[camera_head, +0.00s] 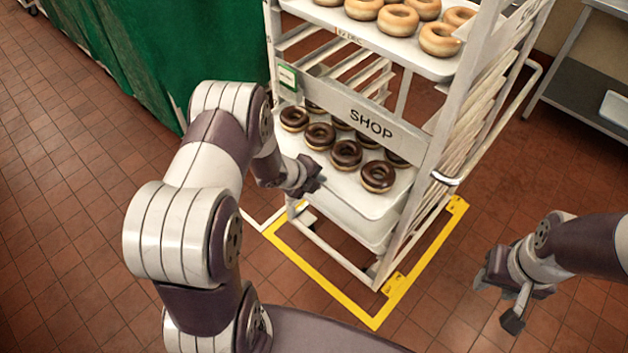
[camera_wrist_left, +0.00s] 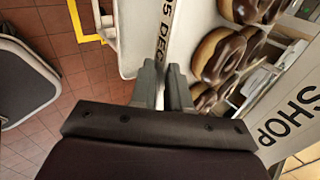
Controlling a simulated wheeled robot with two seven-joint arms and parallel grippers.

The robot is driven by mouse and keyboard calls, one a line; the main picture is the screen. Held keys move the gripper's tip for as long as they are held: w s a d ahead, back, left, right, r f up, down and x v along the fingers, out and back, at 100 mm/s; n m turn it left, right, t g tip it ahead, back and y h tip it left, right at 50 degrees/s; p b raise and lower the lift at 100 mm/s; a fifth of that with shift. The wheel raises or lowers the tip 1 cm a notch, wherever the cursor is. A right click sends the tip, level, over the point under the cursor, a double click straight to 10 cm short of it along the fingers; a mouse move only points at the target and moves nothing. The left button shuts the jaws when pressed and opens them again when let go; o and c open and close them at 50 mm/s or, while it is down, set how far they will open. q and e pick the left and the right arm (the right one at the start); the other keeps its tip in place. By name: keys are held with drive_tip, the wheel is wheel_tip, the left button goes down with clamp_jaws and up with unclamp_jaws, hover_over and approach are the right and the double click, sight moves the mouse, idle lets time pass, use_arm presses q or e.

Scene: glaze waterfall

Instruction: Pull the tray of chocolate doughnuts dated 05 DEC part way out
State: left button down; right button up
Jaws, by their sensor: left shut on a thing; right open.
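The white tray (camera_head: 345,186) of chocolate doughnuts (camera_head: 347,154) is in the rack, below the board marked SHOP (camera_head: 370,118). Its front part shows on the near side of that board. In the left wrist view a label reading 05 DEC (camera_wrist_left: 164,28) is on the tray's front edge. My left gripper (camera_head: 312,180) is shut on this front edge, beside the label; its fingertips also show in the left wrist view (camera_wrist_left: 166,82). The tray's far part is hidden by the board and rack. My right gripper (camera_head: 497,302) is open and empty, low at the right.
The white rack (camera_head: 432,150) stands within a yellow floor outline (camera_head: 325,296). A higher tray (camera_head: 405,45) holds plain ring doughnuts. A green curtain (camera_head: 190,50) is at the left, and a metal shelf unit (camera_head: 575,90) at the far right. The tiled floor in front is clear.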

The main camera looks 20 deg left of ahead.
use_arm(q)
drive_tip(key=c, duration=1)
unclamp_jaws()
drive_tip(key=shift+d, duration=0.1)
drive_tip(key=p+v, duration=0.1)
drive_tip(key=v, duration=1.1)
drive_tip(key=shift+s+r, duration=0.1)
drive_tip(key=shift+r, duration=0.25)
